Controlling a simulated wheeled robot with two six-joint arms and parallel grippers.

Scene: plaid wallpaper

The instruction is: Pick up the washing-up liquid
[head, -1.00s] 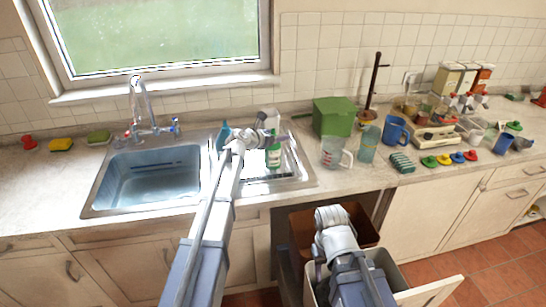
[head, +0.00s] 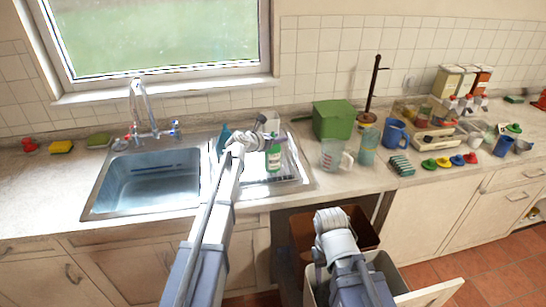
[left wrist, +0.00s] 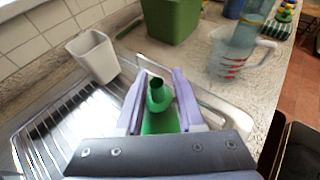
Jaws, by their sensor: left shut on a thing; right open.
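The washing-up liquid is a green bottle with a pale label (head: 273,160), upright at the draining board beside the sink. It also shows in the left wrist view (left wrist: 158,112), seen from above with its open-looking green top between the fingers. My left gripper (head: 270,139) is shut on the bottle near its upper part, with a lilac finger on either side in the left wrist view. Whether the base touches the board cannot be told. My right arm is low in front of the counter, over the open bins; its gripper fingers are hidden.
A white tumbler (left wrist: 95,57) stands on the ribbed draining board. A green box (head: 333,120), a measuring jug (head: 332,154) and a blue jug (head: 396,134) stand to the right. A blue bottle (head: 223,138) is left of the gripper. The sink (head: 150,182) is empty.

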